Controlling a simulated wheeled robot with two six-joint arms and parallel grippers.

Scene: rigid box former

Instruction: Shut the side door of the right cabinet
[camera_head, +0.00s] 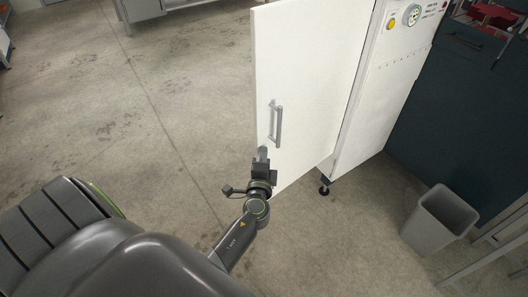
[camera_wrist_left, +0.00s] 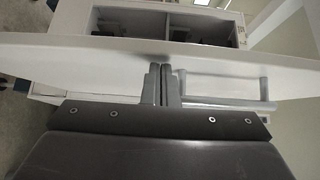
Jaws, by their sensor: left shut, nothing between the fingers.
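The white side door (camera_head: 305,72) of the right cabinet (camera_head: 385,85) stands open in the head view, swung out to the left of the cabinet body. Its grey bar handle (camera_head: 276,122) faces me. My left gripper (camera_head: 263,153) is shut and empty, just below the handle near the door's lower outer edge. In the left wrist view the shut fingers (camera_wrist_left: 163,72) point at the door panel (camera_wrist_left: 85,55), left of the handle (camera_wrist_left: 225,86). The fingertips are at or very near the panel; contact cannot be told. My right gripper is not in view.
A grey bin (camera_head: 438,222) stands on the floor at right, near a dark blue cabinet (camera_head: 450,95). Past the door's edge, the wrist view shows a cabinet's dark open compartments (camera_wrist_left: 135,22). The concrete floor (camera_head: 165,110) left of the door is clear.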

